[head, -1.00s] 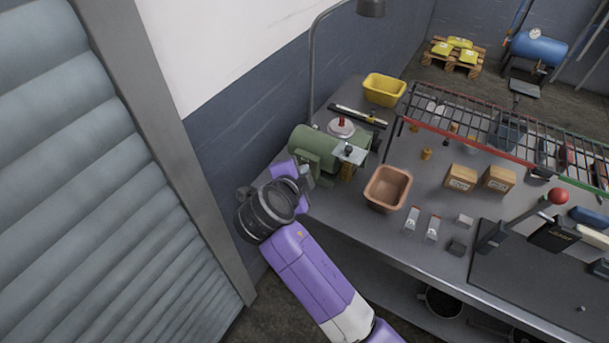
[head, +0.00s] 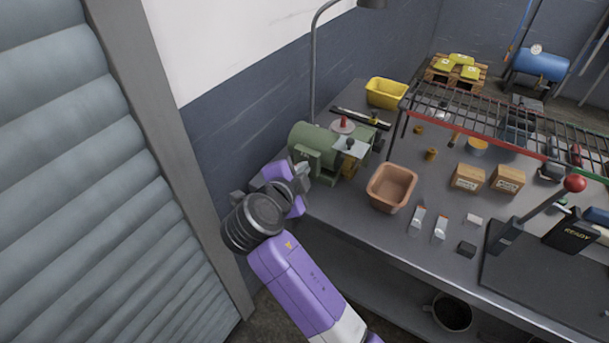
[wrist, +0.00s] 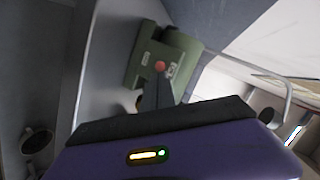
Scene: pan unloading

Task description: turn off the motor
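The green motor (head: 312,140) stands at the bench's left end. In the wrist view its green box (wrist: 143,58) shows a round red button (wrist: 160,66) between two small pale labels. My gripper (head: 303,173) is in front of the motor's near left side, off the bench edge. In the wrist view its dark fingers (wrist: 158,88) are together, empty, and point at the box just below the button. I cannot tell whether the fingertips touch it; they hide the lower part of the box.
A brown bin (head: 391,187) stands right of the motor, and a yellow bin (head: 386,93) behind it. A wire rack (head: 500,118) spans the back of the bench. A lamp post (head: 313,65) rises behind the motor. A ribbed shutter (head: 70,190) is at left.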

